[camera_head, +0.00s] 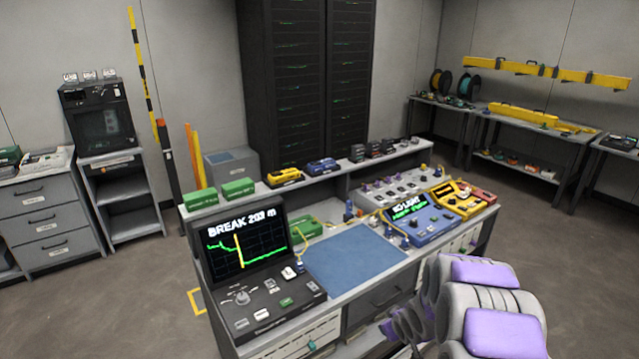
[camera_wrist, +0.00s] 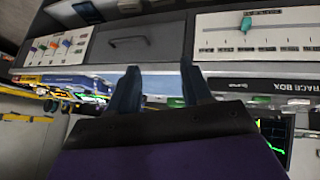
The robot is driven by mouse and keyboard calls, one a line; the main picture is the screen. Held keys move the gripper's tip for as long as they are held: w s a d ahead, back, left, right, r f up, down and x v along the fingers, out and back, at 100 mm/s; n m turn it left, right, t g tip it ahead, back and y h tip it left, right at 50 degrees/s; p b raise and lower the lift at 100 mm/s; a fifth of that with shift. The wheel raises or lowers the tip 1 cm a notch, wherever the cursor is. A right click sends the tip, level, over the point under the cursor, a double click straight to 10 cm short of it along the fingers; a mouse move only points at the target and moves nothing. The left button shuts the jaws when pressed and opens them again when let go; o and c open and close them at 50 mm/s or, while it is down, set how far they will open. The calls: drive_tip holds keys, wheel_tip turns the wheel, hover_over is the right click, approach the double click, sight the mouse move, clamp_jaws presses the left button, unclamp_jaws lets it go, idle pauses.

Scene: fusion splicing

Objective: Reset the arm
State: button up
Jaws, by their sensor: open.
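My arm, grey with purple panels (camera_head: 490,320), is folded at the lower right in the head view, in front of the workbench's right part. My gripper (camera_wrist: 160,70) shows in the wrist view as two dark fingers standing apart, with nothing between them. The fingers point toward the front of the workbench, near a grey drawer (camera_wrist: 130,42). In the head view the fingertips cannot be made out clearly.
The workbench carries a blue mat (camera_head: 355,262), a screen reading "BREAK 203 m" (camera_head: 245,250), a blue "NO LIGHT" unit (camera_head: 415,215) and a yellow unit (camera_head: 460,200). A slider panel (camera_wrist: 255,35) is on the bench front. Open floor (camera_head: 560,270) lies to the right.

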drive_tip(key=s+r+m+g+h, duration=0.2)
drive_tip(key=s+r+m+g, duration=0.25)
drive_tip(key=s+r, duration=1.3)
drive_tip(key=s+a+r+g, duration=0.1)
drive_tip(key=s+a+r, duration=0.1)
drive_tip(key=s, duration=0.7)
drive_tip(key=s+a+r+m+g+y, duration=0.1)
drive_tip(key=s+a+r+g, duration=0.1)
drive_tip(key=s, duration=0.7)
drive_tip(key=s+a+r+g, duration=0.1)
drive_tip(key=s+a+r, duration=0.1)
drive_tip(key=s, duration=0.8)
drive_tip(key=shift+a+g, duration=0.35)
drive_tip(key=shift+a, duration=0.05)
